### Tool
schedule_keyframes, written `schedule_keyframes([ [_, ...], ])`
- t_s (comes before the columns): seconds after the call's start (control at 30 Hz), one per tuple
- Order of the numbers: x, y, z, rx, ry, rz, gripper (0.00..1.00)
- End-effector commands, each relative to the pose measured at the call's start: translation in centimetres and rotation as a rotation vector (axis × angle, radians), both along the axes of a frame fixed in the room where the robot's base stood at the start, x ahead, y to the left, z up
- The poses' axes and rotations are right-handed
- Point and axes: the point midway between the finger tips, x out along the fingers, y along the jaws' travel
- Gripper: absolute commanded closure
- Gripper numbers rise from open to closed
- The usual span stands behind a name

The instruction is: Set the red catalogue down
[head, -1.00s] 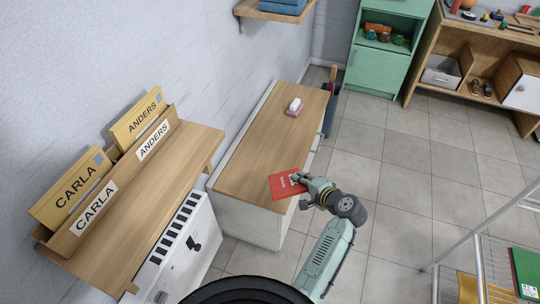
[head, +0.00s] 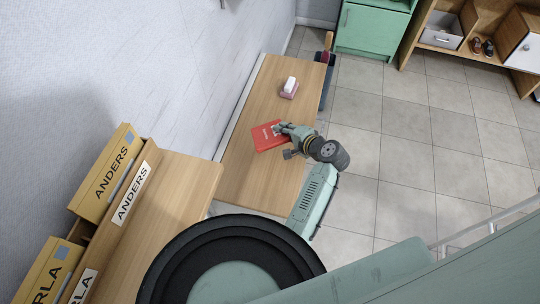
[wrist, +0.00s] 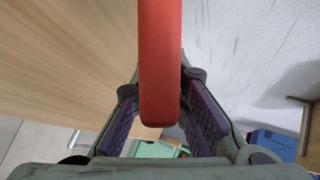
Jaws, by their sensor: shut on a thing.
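The red catalogue (head: 267,137) shows over the wooden top of a low white cabinet (head: 257,182), near its middle. My gripper (head: 284,130) is shut on the catalogue's right side, with the arm reaching in from the right. In the wrist view the catalogue (wrist: 160,65) appears edge-on between the two purple-padded fingers, and wood fills the left of that view. I cannot tell whether the catalogue touches the cabinet top.
Bare wood lies in front of the catalogue. At left, a wooden shelf (head: 180,185) holds yellow boxes labelled ANDERS (head: 112,172) and CARLA. A green cabinet (head: 372,27) stands behind.

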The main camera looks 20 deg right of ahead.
Motion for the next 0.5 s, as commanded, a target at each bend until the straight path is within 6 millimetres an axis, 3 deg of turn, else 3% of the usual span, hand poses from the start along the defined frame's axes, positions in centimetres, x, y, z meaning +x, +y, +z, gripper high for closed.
schedule_keyframes([
  [0.5, 0.0, -0.1, -7.2, 0.0, 0.0, -0.002, 1.0],
])
